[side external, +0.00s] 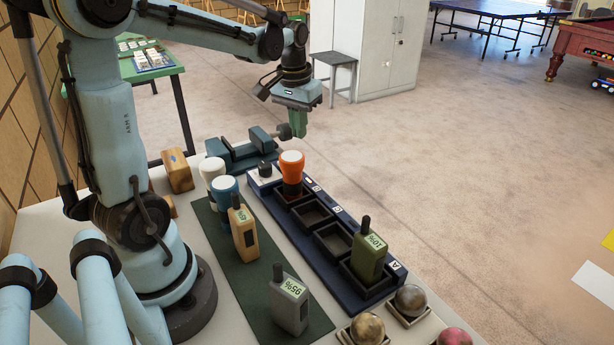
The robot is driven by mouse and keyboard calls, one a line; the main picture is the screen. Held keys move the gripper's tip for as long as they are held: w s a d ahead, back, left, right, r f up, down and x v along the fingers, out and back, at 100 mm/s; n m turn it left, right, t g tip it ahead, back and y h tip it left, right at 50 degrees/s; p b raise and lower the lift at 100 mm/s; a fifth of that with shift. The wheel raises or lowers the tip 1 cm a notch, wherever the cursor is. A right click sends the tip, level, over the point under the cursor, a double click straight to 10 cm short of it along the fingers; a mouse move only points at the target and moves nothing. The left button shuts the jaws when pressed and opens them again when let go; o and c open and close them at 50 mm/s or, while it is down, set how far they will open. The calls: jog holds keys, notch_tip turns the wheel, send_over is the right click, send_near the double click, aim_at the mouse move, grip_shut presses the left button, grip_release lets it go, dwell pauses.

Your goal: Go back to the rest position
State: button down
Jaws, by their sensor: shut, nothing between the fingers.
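My gripper (298,122) hangs from the arm at the upper middle of the side external view. Its green fingers are together, point down and hold nothing. It is in the air above and behind the far end of the dark blue rack (284,224), apart from the things on the table as far as I can tell.
An orange, white-topped object (291,168) stands at the rack's far end. A green radio (368,254) stands in the near slot; the slots between look empty. A tan radio (243,228) and grey radio (289,303) stand on the green mat (228,282). A vise (240,150) is behind.

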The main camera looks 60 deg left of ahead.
jog(key=s+d+m+t, duration=0.2)
jog(key=s+d+t, duration=0.1)
jog(key=d, duration=0.5)
jog(key=s+d+m+t, duration=0.3)
jog(key=d, duration=0.5)
jog(key=shift+s+d, duration=0.15)
jog(key=shift+d, duration=0.1)
jog(key=shift+r, duration=0.1)
